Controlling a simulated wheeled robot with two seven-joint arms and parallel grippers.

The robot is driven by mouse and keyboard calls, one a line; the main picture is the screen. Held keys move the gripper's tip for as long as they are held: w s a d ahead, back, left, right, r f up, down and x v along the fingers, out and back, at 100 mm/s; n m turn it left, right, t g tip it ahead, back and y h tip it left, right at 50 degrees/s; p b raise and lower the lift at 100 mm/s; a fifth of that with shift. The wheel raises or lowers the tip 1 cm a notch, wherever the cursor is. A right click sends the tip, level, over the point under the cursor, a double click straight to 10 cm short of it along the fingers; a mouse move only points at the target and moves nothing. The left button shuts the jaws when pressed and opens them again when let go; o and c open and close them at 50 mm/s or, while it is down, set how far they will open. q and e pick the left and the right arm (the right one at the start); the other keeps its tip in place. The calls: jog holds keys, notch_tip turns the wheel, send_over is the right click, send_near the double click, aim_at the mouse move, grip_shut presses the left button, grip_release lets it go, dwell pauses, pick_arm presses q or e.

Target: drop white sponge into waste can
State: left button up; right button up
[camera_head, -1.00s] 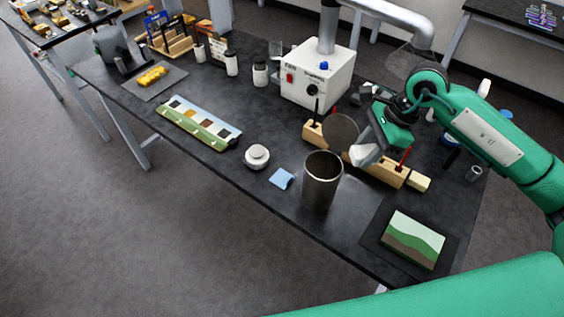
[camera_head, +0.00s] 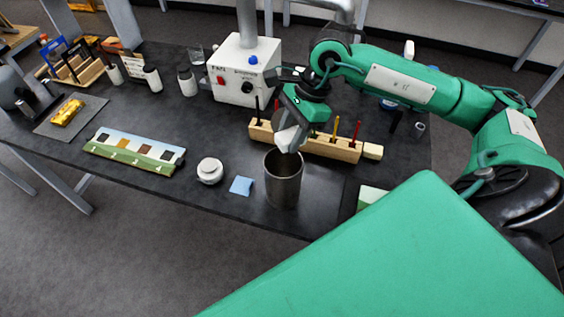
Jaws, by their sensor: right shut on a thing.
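The white sponge (camera_head: 290,138) is pinched in my right gripper (camera_head: 291,126), which points down over the table. The sponge hangs just above the rim of the waste can, close to its right part. The waste can (camera_head: 284,188) is a dark metal cylinder standing upright, open at the top, near the table's front edge. Part of its inside shows and looks dark. My left gripper is not in the picture.
A wooden block with coloured tools (camera_head: 336,149) stands behind the can. A white round jar (camera_head: 209,171) and a blue cloth (camera_head: 241,186) lie to the left. A white fan box (camera_head: 240,72) stands at the back. My green arm link covers the lower right.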

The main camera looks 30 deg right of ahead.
jog(key=shift+f, duration=0.6)
jog(key=o, duration=1)
jog(key=shift+d, duration=0.1)
jog(key=shift+d+r, duration=0.1)
jog(key=shift+r, duration=0.15)
jog(key=shift+b+v, duration=1.75)
jog(key=shift+v, duration=4.9)
